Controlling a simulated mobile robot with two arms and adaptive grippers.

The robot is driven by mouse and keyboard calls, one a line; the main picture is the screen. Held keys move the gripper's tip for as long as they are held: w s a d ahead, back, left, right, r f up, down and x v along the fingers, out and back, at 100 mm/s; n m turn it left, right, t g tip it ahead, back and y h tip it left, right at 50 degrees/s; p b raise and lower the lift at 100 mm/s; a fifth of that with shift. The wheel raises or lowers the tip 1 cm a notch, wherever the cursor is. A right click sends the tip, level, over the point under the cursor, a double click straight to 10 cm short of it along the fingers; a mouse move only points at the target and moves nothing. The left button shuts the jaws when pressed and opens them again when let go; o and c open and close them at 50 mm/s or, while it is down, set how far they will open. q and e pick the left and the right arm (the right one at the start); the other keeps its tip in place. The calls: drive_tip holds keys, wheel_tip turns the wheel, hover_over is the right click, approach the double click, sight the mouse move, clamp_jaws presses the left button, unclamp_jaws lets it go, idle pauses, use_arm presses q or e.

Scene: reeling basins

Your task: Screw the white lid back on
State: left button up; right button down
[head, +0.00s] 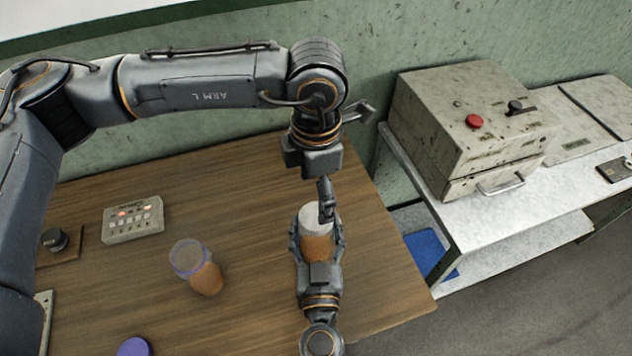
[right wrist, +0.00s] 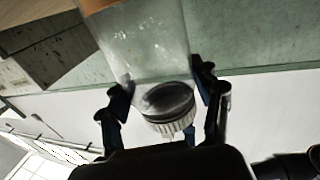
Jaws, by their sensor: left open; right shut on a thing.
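A jar with orange contents (head: 317,248) stands upright near the table's right side. Its top looks white, and a ribbed white lid (right wrist: 170,108) shows at the jar's mouth in the right wrist view, which is upside down. I cannot tell whether the lid is seated. My right gripper (head: 318,240) is shut on the jar, one finger on each side; its fingers also flank the jar in the right wrist view (right wrist: 165,85). My left gripper (head: 326,205) is open and points down at the white top. Its fingertips overlap the top in the picture; contact is unclear.
A second jar (head: 205,278), orange inside with a purple-blue rim, stands to the left. A purple lid (head: 134,347) lies at the bottom edge. A control box (head: 132,219) and dark knob (head: 54,240) are further left. A machine (head: 465,135) stands on the right bench.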

sight(316, 215)
use_arm(q)
wheel_tip(316, 215, down, 7)
drive_tip(key=shift+r, duration=0.2)
drive_tip(key=shift+c, duration=0.5)
drive_tip(key=c, duration=1.1)
drive_tip(key=o, duration=1.3)
drive_tip(key=shift+o, duration=0.2)
wheel_tip(316, 215, up, 12)
